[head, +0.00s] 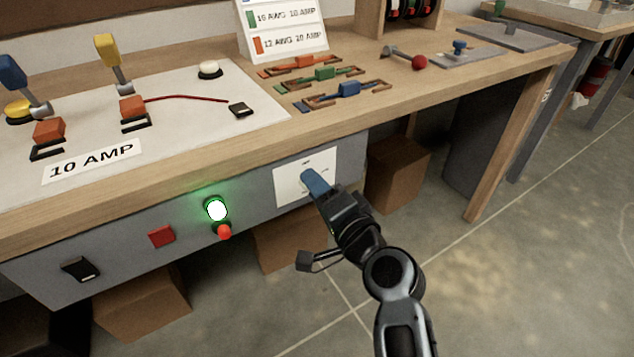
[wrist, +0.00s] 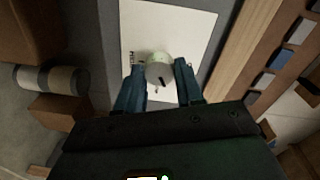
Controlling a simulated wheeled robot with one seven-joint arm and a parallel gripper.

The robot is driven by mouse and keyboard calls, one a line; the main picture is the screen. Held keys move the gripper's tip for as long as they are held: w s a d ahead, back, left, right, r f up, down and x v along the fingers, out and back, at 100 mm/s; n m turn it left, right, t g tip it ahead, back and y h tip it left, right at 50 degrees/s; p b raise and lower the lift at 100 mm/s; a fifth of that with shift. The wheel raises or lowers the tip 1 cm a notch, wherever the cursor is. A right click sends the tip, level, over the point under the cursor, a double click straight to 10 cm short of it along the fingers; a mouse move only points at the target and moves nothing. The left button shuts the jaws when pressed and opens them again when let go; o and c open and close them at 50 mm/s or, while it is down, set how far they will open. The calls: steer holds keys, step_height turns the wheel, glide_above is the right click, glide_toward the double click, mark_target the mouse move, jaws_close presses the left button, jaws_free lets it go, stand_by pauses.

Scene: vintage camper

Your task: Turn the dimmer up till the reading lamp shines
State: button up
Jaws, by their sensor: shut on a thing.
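A white dimmer plate (head: 292,187) is on the grey front panel under the bench top. My gripper (head: 313,184) reaches it from the lower right, with its blue fingers against the plate's middle, and hides the knob in the head view. In the wrist view the pale round dimmer knob (wrist: 158,66) with a dark pointer mark sits between the two fingertips of my gripper (wrist: 159,73), which is shut on it. The plate (wrist: 190,28) shows behind it; its markings are too small to read. I cannot tell which thing is the reading lamp.
A glowing green light (head: 217,209), a red knob (head: 224,232), a red square (head: 161,236) and a black switch (head: 80,269) are left on the panel. The wooden bench edge (head: 250,142) overhangs above. Cardboard boxes (head: 397,172) stand below. Floor is free at right.

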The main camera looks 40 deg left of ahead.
steer(key=m+p, duration=0.2)
steer(key=m, duration=0.3)
steer(key=shift+w+d, duration=0.1)
steer(key=shift+f+m, duration=0.1)
steer(key=shift+m, duration=0.2)
stand_by(0.4)
steer(key=o, duration=1)
steer(key=shift+o, duration=0.2)
steer(key=v, duration=0.7)
steer(key=shift+d+p, duration=0.3)
steer(key=shift+d, duration=0.05)
